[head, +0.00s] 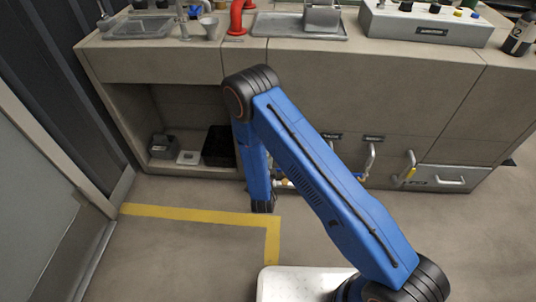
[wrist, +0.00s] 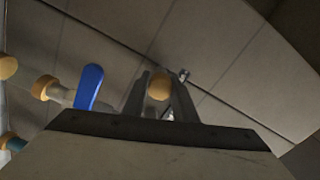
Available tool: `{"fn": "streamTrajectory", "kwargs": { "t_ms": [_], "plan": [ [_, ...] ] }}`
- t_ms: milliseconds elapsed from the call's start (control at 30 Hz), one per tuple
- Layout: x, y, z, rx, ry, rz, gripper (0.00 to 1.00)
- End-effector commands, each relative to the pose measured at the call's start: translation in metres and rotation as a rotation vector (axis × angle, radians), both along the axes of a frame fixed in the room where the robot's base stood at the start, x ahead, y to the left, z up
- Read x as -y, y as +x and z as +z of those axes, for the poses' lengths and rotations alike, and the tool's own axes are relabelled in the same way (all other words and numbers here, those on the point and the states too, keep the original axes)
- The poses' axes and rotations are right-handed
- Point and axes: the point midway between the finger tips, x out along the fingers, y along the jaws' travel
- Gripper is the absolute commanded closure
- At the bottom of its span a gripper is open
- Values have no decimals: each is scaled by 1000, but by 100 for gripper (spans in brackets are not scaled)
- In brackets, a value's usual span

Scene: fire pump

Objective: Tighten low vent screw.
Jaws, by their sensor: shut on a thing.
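In the wrist view, my gripper (wrist: 160,92) has its two dark fingers on either side of a small round brass-coloured knob (wrist: 158,85). The knob looks like the low vent screw, and the fingers are shut on it. Its stem and base are hidden. In the head view, my blue arm reaches down in front of the cabinet, and it hides my gripper and the screw.
A blue lever (wrist: 90,87) and a brass fitting (wrist: 46,88) lie close left of my fingers. Pull handles (head: 370,158) stick out of the cabinet front. A black bin (head: 218,146) stands in the open bay. Yellow tape (head: 190,213) marks clear floor.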

Motion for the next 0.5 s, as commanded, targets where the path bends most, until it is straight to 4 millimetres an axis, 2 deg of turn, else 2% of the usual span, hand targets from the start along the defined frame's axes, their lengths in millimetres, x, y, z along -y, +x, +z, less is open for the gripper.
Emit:
{"fn": "streamTrajectory", "kwargs": {
  "t_ms": [200,500],
  "plan": [
    [1,-1,-1,4,172,0,97],
    [1,-1,-2,8,331,0,97]
  ]
}}
